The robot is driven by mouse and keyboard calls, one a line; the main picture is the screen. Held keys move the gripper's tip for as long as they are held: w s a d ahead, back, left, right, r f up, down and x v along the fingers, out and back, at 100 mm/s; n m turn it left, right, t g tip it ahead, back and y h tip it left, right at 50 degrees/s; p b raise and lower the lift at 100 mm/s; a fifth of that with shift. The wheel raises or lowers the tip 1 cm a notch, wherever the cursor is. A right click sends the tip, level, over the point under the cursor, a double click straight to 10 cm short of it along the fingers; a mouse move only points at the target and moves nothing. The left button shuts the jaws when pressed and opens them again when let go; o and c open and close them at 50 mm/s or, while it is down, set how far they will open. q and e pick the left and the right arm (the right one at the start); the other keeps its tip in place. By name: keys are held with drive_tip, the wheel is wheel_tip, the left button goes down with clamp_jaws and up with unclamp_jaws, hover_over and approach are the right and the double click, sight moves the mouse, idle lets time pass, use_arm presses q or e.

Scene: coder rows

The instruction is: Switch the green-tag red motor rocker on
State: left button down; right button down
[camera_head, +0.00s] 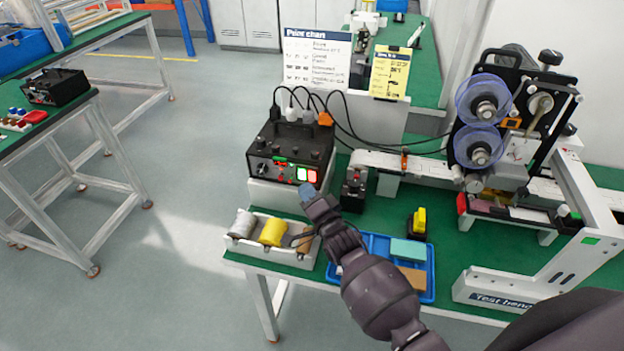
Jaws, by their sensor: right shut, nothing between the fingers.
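A black control box (290,148) stands on a white block on the green bench. Its front panel has a knob, a lit green rocker (301,173) and a lit red rocker (312,176) side by side at its right end. Small green and red marks show along the panel's upper edge; their lettering is too small to read. My right gripper (306,191) is shut and empty, just below and in front of the two rockers, apart from the panel as far as I can tell. Which way each rocker is tipped cannot be told. My left gripper is not in view.
A white tray (238,250) with spools lies below the box. A blue tray (431,262) lies behind my right forearm. A small black device (354,190) stands right of my gripper. Cables rise behind the box. A machine with purple reels (482,97) stands to the right.

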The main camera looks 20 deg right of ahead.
idle(0.3)
drive_tip(key=shift+s+a+r+p, duration=0.15)
drive_tip(key=shift+s+a+p, duration=0.3)
drive_tip(key=shift+s, duration=0.25)
drive_tip(key=shift+s+a+r+p, duration=0.15)
drive_tip(key=shift+s+a+p, duration=0.35)
drive_tip(key=shift+s, duration=0.2)
drive_tip(key=shift+s+a+r+p, duration=0.15)
drive_tip(key=shift+s+a+p, duration=0.3)
drive_tip(key=shift+s, duration=0.25)
